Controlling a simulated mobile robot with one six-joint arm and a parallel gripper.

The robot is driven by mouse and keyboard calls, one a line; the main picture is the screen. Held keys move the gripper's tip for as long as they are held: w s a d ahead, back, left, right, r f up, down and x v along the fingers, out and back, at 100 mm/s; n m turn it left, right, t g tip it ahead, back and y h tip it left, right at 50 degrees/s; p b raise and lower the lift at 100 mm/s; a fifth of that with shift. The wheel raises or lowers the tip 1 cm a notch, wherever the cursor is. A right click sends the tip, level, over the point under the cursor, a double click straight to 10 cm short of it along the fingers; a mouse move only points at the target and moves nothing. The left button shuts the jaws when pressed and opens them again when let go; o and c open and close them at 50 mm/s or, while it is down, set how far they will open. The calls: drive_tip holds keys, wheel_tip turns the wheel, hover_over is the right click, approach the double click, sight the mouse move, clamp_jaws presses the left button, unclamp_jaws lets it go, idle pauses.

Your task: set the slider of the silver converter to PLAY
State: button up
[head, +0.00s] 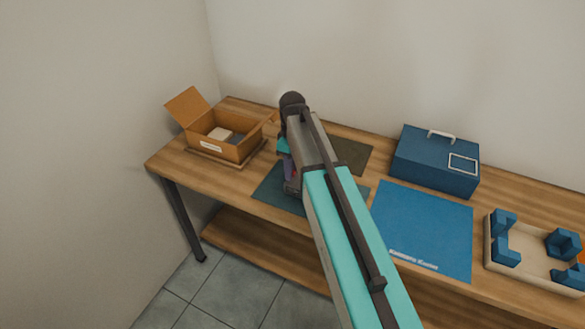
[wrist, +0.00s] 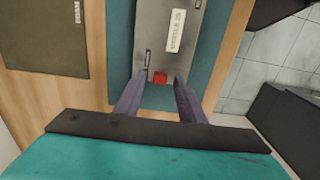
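The silver converter (wrist: 172,45) lies under my gripper in the wrist view, a grey box with a white label whose print I cannot read for sure. A small red block (wrist: 160,77) sits at its near end; I cannot tell whether this is the slider. A narrow dark slot (wrist: 148,63) is beside it. My gripper (wrist: 160,80) is open, with one finger on each side of the red block and a gap visible at both. In the head view my arm hides most of the converter, and my gripper (head: 289,180) points down over the teal mat (head: 268,189).
A dark olive mat (head: 353,155) lies behind the teal one. An open cardboard box (head: 235,150) stands at the table's left end. To the right are a blue mat (head: 425,225), a blue case (head: 420,165) with a handle, and a wooden tray (head: 520,264) with blue blocks.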

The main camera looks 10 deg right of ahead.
drive_tip(key=shift+r, duration=0.15)
wheel_tip(320, 180, up, 14)
drive_tip(key=b, duration=0.2)
drive_tip(key=shift+f+b, duration=0.25)
drive_tip(key=shift+b, duration=0.05)
idle(0.4)
drive_tip(key=shift+r, duration=0.1)
